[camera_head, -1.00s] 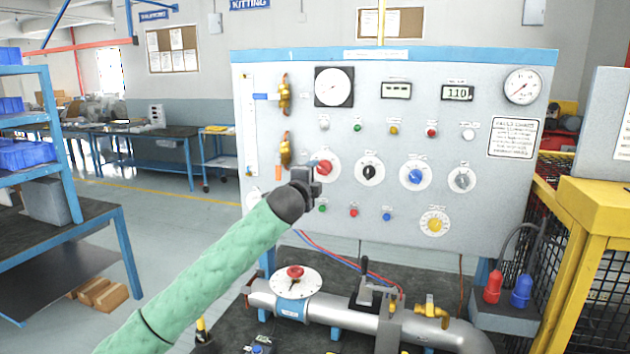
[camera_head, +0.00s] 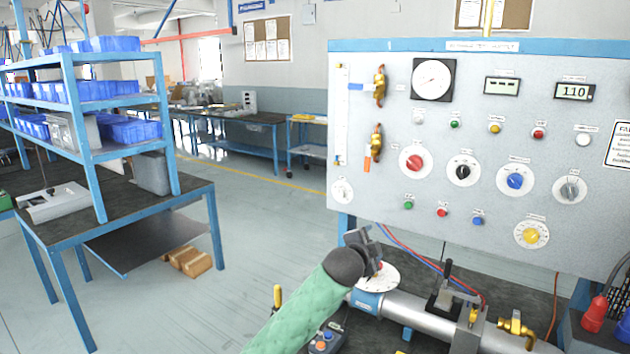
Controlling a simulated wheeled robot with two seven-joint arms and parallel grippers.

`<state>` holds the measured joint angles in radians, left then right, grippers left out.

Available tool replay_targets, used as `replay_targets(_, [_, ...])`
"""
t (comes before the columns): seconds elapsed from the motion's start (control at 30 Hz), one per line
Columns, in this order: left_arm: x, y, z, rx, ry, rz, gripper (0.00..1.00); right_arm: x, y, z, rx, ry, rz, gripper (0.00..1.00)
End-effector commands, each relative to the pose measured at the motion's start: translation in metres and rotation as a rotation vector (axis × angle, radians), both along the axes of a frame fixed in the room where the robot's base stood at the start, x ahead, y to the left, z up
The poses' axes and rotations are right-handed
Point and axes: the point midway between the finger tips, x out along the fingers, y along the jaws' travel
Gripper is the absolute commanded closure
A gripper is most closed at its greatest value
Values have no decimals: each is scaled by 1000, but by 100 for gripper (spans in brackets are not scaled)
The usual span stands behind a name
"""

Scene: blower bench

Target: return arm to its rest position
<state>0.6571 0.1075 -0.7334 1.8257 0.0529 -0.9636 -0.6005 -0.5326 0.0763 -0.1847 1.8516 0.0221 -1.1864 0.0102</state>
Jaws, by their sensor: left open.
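My left arm, in a green sleeve, comes in from the bottom of the head view. Its left gripper (camera_head: 366,246) is small and dark here, in front of and below the control panel (camera_head: 300,0) region's lower left part, over the white disc (camera_head: 380,277) of the pipe valve. The gripper covers part of that disc; I cannot tell whether they touch. I see nothing held in it. The red knob (camera_head: 414,163) on the panel is clear of the gripper. My right gripper is not in view.
A silver pipe (camera_head: 412,308) with a black-handled clamp (camera_head: 447,290) and a brass valve (camera_head: 517,328) lies on the bench. A blue shelf table (camera_head: 205,190) stands at left. Red and blue plugs (camera_head: 595,314) sit at the right edge. Open floor lies between.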

Motion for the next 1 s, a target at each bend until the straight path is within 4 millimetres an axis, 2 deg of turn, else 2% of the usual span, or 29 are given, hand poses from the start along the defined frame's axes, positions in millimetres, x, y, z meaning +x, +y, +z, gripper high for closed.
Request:
replay_targets(0.03, [-9,10,-18,-24,43,18,37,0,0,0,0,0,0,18])
replay_targets(0.1, [-20,22,-38,-56,97,44,37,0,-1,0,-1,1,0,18])
replay_targets(0.37, [-67,73,-111,-165,292,154,37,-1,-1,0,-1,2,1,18])
replay_targets(0.57, [-111,114,-163,-239,438,252,37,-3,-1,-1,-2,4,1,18])
replay_targets(0.77, [-161,157,-211,-304,578,361,37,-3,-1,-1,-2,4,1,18])
replay_targets(1.0, [-231,208,-262,-368,737,505,37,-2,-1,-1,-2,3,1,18])
